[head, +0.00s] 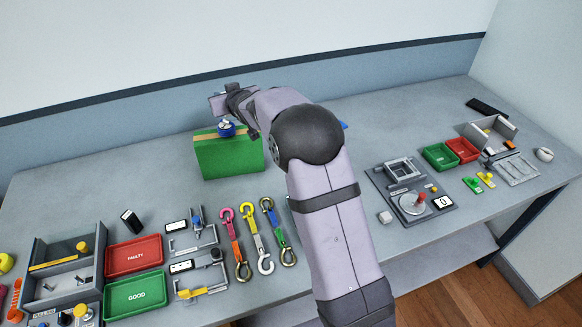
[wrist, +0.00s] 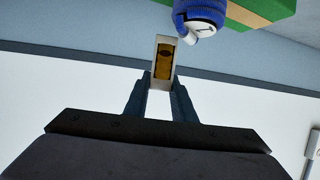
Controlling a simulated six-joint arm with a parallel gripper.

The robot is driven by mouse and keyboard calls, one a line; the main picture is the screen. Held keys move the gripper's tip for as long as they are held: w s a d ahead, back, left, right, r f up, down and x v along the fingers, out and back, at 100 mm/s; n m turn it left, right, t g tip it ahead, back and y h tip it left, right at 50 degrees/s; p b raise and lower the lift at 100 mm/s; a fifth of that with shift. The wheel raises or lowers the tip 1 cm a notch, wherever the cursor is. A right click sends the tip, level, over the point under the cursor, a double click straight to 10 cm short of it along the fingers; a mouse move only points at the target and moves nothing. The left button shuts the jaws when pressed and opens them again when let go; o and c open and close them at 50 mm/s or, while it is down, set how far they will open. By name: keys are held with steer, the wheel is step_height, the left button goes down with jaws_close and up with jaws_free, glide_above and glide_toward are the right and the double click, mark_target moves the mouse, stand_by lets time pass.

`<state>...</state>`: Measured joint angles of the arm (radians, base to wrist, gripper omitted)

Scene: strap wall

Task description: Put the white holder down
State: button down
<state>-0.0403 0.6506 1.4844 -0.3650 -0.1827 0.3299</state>
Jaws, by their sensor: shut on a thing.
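The white holder (wrist: 152,80) shows in the wrist view as an upright pale frame with a yellow-brown piece inside it. My gripper (wrist: 160,90) is shut on its near end, one dark finger on each side. The holder points away from the fingers, clear of any surface that I can make out. In the head view my gripper (head: 226,100) is at the far end of my arm, above the back of the table; the holder cannot be made out there.
A green block (head: 228,158) with a tan stripe stands below my gripper. A blue item with a white face (head: 227,128) is at its top. The table (head: 100,195) left of the block is clear.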

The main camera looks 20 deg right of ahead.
steer(key=s+d+f+n+y, duration=0.2)
steer(key=s+d+f, duration=0.2)
steer(key=s+d, duration=0.3)
steer(key=s+d+f+n+y, duration=0.15)
steer(key=s+d+f, duration=0.25)
steer(key=d, duration=0.5)
steer(key=shift+g, duration=0.4)
steer(key=shift+s+f+p, duration=0.15)
steer(key=shift+f+p, duration=0.95)
steer(key=shift+f, duration=3.8)
steer(key=shift+f, duration=0.15)
steer(key=c, duration=1.9)
jaws_free()
steer(key=shift+f, duration=0.1)
steer(key=o, duration=0.4)
